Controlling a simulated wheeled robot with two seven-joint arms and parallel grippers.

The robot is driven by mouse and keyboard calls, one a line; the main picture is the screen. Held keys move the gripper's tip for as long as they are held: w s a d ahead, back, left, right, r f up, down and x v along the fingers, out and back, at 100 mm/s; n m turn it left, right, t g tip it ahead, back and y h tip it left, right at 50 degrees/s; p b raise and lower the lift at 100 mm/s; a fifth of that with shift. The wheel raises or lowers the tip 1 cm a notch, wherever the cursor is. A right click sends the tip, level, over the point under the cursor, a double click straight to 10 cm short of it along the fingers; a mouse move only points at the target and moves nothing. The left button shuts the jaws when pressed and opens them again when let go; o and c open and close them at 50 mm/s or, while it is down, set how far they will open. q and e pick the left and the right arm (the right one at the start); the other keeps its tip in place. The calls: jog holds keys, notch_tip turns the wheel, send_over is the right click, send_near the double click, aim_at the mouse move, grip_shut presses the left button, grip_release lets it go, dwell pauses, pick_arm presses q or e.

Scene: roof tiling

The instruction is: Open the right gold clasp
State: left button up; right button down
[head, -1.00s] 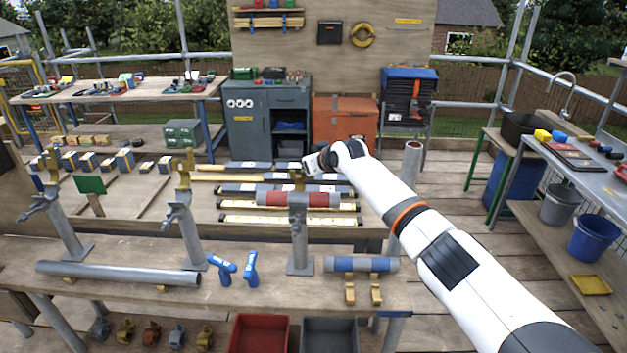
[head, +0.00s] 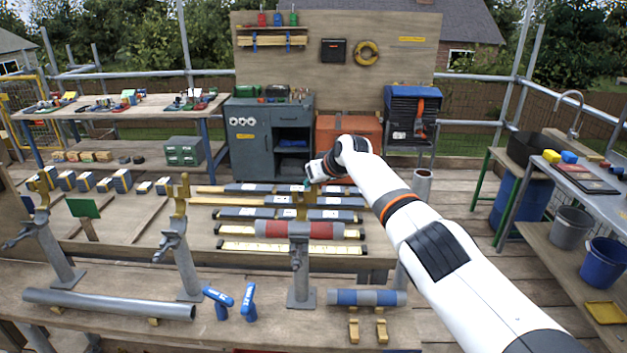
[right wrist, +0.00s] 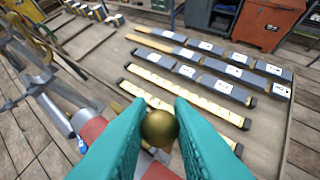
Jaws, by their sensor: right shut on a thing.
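The right gold clasp (head: 304,207) stands at the top of the right-hand grey post (head: 299,270), above a red and grey tube (head: 272,229). My right gripper (head: 307,184) comes down on it from above. In the right wrist view its two teal fingers (right wrist: 160,112) close on the clasp's rounded gold end (right wrist: 160,128), one on each side. The fingers hide much of the clasp's lower part, so I cannot tell how far it is swung. The red tube (right wrist: 94,129) shows behind the left finger. My left gripper is not in view.
Two more posts with upright gold clasps stand to the left, at the middle (head: 183,190) and far left (head: 42,187).

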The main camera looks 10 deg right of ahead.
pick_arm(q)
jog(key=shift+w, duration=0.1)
pick_arm(e)
jog(key=shift+d+f, duration=0.3)
jog(key=shift+f, duration=0.2)
jog(key=c, duration=1.5)
grip_release()
jog(key=o, duration=0.3)
jog(key=shift+d, duration=0.3)
jog(key=shift+a+r, duration=0.1)
jog(key=shift+a, duration=0.25)
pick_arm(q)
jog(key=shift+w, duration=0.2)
pick_arm(e)
jog(key=shift+w, duration=0.2)
jog(key=shift+r, duration=0.15)
jog(key=shift+r, duration=0.15)
pick_arm(q)
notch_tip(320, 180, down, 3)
jog(key=b, duration=0.2)
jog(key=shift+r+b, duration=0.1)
jog(key=shift+b, duration=0.3)
pick_arm(e)
jog(key=v, duration=1.1)
jog(key=shift+s, duration=0.35)
